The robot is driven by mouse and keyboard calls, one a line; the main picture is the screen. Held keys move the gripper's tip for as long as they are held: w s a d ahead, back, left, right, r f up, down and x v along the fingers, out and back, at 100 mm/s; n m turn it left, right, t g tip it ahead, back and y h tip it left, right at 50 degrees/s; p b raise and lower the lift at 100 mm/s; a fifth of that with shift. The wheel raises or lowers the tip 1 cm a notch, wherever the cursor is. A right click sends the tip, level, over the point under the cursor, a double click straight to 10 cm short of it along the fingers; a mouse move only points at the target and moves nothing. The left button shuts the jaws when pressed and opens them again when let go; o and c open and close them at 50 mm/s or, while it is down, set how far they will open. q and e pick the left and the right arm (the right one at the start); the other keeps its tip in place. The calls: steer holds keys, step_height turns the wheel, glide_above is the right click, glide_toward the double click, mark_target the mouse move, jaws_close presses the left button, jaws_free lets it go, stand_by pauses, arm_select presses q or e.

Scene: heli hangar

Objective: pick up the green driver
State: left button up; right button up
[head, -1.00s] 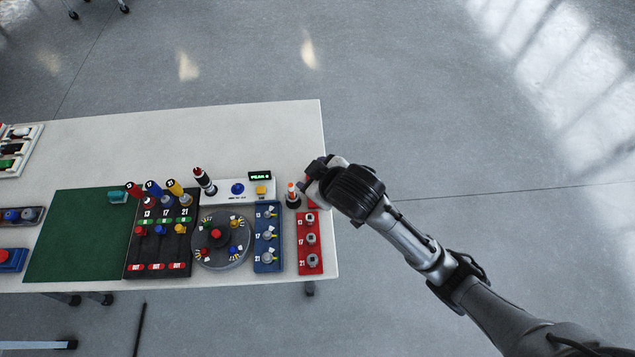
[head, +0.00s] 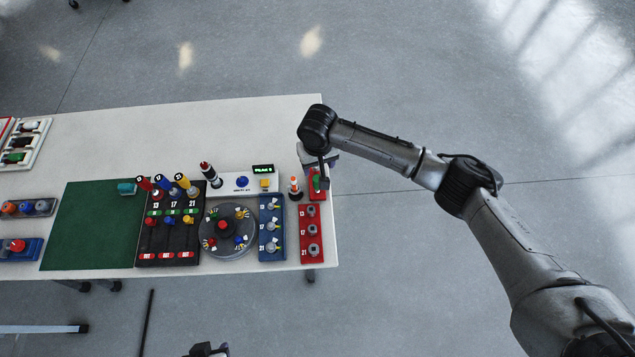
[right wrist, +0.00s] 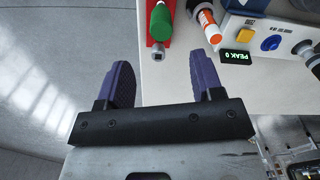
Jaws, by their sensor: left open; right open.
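The green driver (head: 316,182) sits at the far end of the red rack (head: 301,211) at the table's right edge. In the right wrist view its green handle (right wrist: 160,24) shows above a small metal tip, beside the red rack (right wrist: 150,10). My right gripper (right wrist: 160,62) is open and empty, with the driver's metal tip seen between its purple fingertips; I cannot tell the gap in depth. In the head view the right gripper (head: 318,163) is over the driver and partly hides it. My left gripper (head: 207,349) shows only partly at the bottom edge, away from the table.
An orange-and-white driver (head: 294,187) stands close left of the red rack. A blue rack (head: 283,235), a round turntable (head: 235,253), a black stand (head: 170,244) and a display panel (head: 242,190) lie further left.

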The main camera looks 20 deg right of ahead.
step_height(320, 180, down, 6)
steer(key=shift+r+b, duration=0.25)
steer(key=shift+b, duration=0.05)
steer(key=shift+s+a+f+b, duration=0.1)
steer(key=shift+f+b, duration=0.15)
steer(key=shift+f, duration=1.1)
steer(key=shift+s+f+b, duration=0.1)
steer(key=shift+f+b, duration=0.1)
steer(key=shift+f, duration=1.15)
steer(key=shift+c, duration=0.3)
steer(key=c, duration=0.9)
